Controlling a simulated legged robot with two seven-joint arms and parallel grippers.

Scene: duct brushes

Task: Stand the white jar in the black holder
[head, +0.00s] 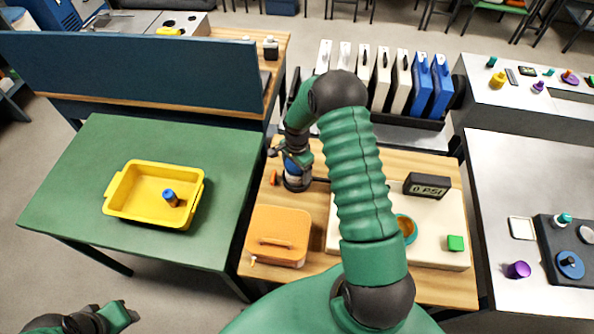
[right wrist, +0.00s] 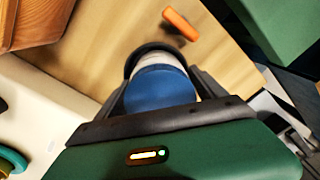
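The white jar with a blue lid (head: 297,166) is at the left back of the wooden table. In the right wrist view its blue lid (right wrist: 160,90) faces the camera, with some white body beyond it. The black holder (head: 297,184) shows as a dark ring around the jar's lower part; its rim also curves behind the jar in the right wrist view (right wrist: 150,48). Whether the jar rests on the holder's floor is hidden. My right gripper (right wrist: 158,82) has its fingers against both sides of the jar. My left gripper (head: 112,318) is at the bottom left, away from the tables.
An orange case (head: 277,238) stands in front of the holder, and a small orange piece (right wrist: 181,24) lies beside it. A pale board (head: 440,232) with a gauge (head: 427,186) is to the right. A yellow tray (head: 134,205) sits on the green table (head: 80,190).

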